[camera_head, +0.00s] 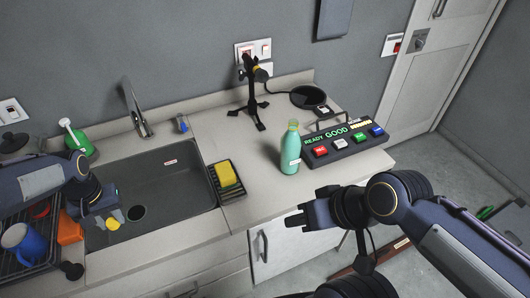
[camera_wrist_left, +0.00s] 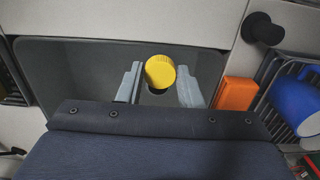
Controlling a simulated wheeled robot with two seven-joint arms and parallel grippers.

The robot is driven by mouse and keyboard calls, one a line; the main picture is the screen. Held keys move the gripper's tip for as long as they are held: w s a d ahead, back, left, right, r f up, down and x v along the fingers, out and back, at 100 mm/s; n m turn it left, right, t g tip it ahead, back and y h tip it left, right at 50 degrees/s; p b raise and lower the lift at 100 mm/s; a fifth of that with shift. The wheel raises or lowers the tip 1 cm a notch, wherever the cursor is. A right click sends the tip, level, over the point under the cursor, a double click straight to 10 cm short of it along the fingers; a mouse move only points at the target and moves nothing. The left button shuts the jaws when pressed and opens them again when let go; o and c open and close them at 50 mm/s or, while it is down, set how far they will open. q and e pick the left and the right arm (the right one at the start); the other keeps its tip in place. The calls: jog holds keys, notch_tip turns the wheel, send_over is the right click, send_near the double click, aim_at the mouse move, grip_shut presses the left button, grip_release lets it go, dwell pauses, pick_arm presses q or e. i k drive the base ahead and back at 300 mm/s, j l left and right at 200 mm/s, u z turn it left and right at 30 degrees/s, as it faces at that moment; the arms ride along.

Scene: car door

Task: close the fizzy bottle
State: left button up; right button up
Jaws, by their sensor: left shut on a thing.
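The fizzy bottle (camera_head: 290,150) is mint green and stands upright on the counter right of the sink. Its top shows a pale yellowish tint, too small to read clearly. My left gripper (camera_head: 108,218) is over the sink's left part, shut on a round yellow cap (camera_head: 113,224). In the left wrist view the yellow cap (camera_wrist_left: 160,72) sits between the two grey fingertips. My right gripper (camera_head: 302,215) is in front of the counter edge, below the bottle in the picture; whether its fingers are apart is unclear.
The sink (camera_head: 180,200) has a faucet (camera_head: 135,110) behind it. A yellow sponge (camera_head: 226,174) lies on a dark rack. A button panel (camera_head: 345,140) reading "READY GOOD" and a black stand (camera_head: 254,100) flank the bottle. A blue mug (camera_head: 22,243) and orange block (camera_head: 69,229) are at left.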

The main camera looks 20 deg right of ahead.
aim_at(290, 141)
jog(key=l, duration=1.75)
